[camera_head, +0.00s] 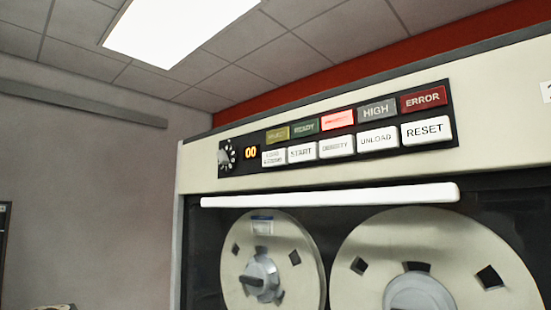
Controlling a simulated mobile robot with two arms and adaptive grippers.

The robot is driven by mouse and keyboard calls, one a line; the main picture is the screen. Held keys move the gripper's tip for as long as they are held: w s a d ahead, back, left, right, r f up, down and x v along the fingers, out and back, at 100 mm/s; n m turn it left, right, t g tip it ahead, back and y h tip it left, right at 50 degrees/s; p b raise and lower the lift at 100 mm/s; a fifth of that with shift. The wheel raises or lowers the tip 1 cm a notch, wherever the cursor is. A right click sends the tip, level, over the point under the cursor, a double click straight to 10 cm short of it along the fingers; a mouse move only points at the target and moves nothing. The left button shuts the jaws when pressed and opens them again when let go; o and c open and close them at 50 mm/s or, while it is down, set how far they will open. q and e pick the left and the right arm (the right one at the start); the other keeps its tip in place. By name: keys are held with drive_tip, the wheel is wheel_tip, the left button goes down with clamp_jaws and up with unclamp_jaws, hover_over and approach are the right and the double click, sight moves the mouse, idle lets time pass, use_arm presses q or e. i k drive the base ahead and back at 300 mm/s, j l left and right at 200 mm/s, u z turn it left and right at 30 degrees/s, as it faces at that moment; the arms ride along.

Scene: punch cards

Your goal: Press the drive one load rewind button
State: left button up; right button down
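The tape drive (330,185) is a large cream cabinet with a dark control panel (240,168) near its top. The load rewind button (273,157) is the leftmost white key in the panel's lower row. Its small two-line label is blurred. It sits just right of an orange "00" display (251,153) and left of the START button (301,152). No gripper is touching the panel. Neither of my grippers shows in the head view.
DENSITY (336,147), UNLOAD (377,140) and RESET (426,130) keys continue the row rightward. Indicators sit above; a red one (338,119) is lit. A white horizontal bar (330,196) and two tape reels (272,265) are below. A small object (52,307) at the bottom left is unclear.

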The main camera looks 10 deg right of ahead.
sight(280, 157)
drive_tip(key=i+j, duration=0.15)
drive_tip(key=j, duration=0.2)
drive_tip(key=i+j, duration=0.15)
drive_tip(key=j, duration=0.2)
drive_tip(key=i+j, duration=0.1)
drive_tip(key=j, duration=0.25)
drive_tip(key=i+j, duration=0.15)
drive_tip(key=j, duration=0.2)
drive_tip(key=i+j, duration=0.15)
drive_tip(key=j, duration=0.2)
drive_tip(key=z, duration=1.8)
